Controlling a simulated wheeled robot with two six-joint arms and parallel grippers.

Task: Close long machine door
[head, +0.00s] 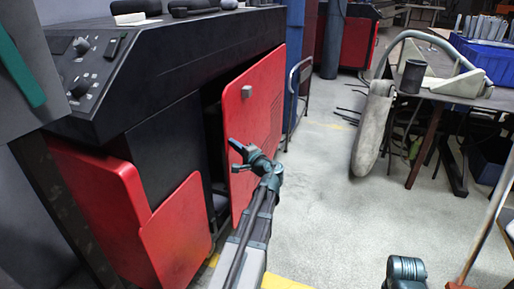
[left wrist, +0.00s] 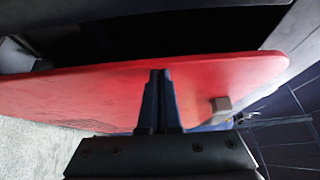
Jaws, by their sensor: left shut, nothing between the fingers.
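The long machine door (head: 262,115) is a red panel with a small grey block (head: 247,91) near its upper left. It stands ajar, with a dark gap between its left edge and the black machine body (head: 170,135). My left gripper (head: 235,146) is shut and empty in front of the door's left part, below the block. In the left wrist view its fingers (left wrist: 160,74) overlap the red door (left wrist: 90,88), with the block (left wrist: 220,104) to their right. Whether the tips touch the panel I cannot tell.
Other red panels (head: 178,232) cover the machine's lower left. A control panel with knobs (head: 82,46) is above them. A workbench (head: 450,95) with a blue bin (head: 485,62) stands at right. The grey floor (head: 325,195) between is mostly clear.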

